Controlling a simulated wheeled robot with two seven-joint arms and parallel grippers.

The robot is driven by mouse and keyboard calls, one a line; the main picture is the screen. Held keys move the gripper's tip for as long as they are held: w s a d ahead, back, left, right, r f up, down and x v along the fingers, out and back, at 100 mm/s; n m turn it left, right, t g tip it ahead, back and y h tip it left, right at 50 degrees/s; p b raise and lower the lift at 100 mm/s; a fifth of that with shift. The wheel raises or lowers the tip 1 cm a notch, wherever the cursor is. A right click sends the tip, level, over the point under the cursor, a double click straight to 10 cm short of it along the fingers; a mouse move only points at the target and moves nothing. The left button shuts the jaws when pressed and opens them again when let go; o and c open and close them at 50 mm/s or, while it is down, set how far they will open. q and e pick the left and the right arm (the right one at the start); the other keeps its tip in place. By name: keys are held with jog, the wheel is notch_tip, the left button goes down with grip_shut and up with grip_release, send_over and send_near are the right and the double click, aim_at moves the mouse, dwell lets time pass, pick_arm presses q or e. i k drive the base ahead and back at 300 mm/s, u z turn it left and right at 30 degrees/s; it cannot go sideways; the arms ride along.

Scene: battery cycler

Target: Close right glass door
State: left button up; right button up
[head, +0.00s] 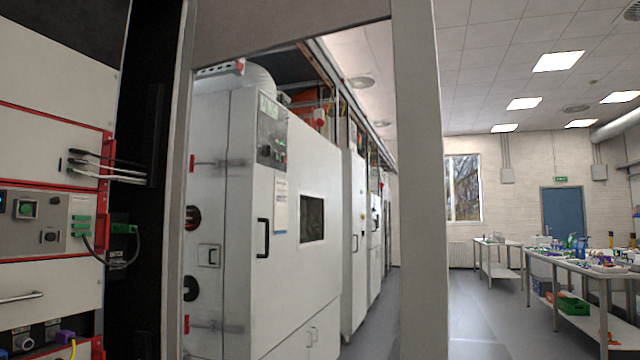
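A tall glass door (419,180) with a light grey frame stands open, close in front of me in the head view. Its thick upright fills the middle right, its thinner upright is at the left, and its top rail slants across above. The clear pane lets the room behind show through. The door's bottom edge and any handle are out of view. Left of it is the open battery cycler cabinet (45,165), with pale panels edged in red and a dark inner side wall. Neither of my grippers is in view.
White cabinets (315,180) stand in a row behind the pane. Cables and green connectors (122,229) stick out from the cycler's front. Tables (590,266) with lab items stand at the far right. The grey floor (490,310) right of the door looks clear.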

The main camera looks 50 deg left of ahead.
aim_at(217, 32)
jog(key=i, duration=3.3)
jog(key=u, duration=4.75)
jog(key=k, duration=0.2)
jog(key=z, duration=0.3)
